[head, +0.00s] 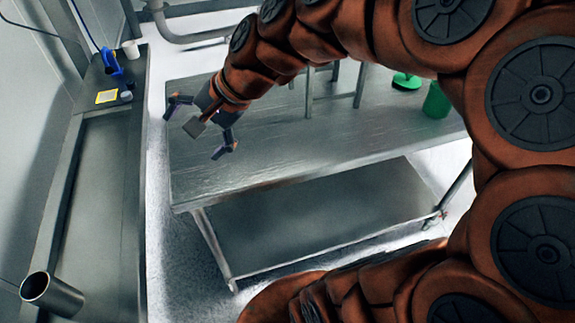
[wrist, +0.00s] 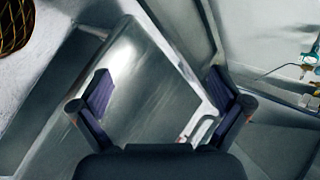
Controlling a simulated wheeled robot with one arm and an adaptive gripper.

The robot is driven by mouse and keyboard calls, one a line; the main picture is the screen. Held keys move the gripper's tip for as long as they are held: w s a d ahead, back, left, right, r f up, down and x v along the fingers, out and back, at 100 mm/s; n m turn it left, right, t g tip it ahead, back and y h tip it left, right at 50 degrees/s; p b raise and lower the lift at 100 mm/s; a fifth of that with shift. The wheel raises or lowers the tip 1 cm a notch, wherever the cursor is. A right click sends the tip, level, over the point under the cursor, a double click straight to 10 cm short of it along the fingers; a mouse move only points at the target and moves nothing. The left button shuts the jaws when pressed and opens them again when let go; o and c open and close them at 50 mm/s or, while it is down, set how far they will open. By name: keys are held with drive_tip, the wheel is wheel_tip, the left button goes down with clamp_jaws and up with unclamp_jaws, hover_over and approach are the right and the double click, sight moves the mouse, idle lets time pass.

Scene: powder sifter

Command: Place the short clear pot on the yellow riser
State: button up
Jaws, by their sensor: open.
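A small yellow square with a pale centre, which looks like the yellow riser (head: 106,97), lies on the narrow left counter in the head view. A small pale round item (head: 126,96) stands just right of it; it may be the short clear pot, but it is too small to tell. My gripper (head: 200,128) is open and empty above the left end of the metal table, right of the counter and apart from both items. In the wrist view its two fingers (wrist: 160,92) are spread with nothing between them. Neither item can be made out there.
A blue device (head: 112,62) and a white cup (head: 131,50) stand at the counter's far end. A metal cylinder (head: 52,294) is at its near end. Green items (head: 436,101) stand on the metal table (head: 260,155). A floor gap separates counter and table.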

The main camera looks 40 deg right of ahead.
drive_tip(key=s+d+f+n+g+h, duration=0.2)
drive_tip(key=s+f+n, duration=0.3)
drive_tip(key=s, duration=0.5)
drive_tip(key=s+d+f+n+g+h, duration=0.2)
drive_tip(key=s+f+n+g+h, duration=0.2)
drive_tip(key=s, duration=0.7)
wheel_tip(320, 180, down, 2)
drive_tip(key=shift+s+d+f+n+g, duration=0.2)
drive_tip(key=shift+s+d+n+g, duration=0.1)
drive_tip(key=shift+n+g, duration=0.55)
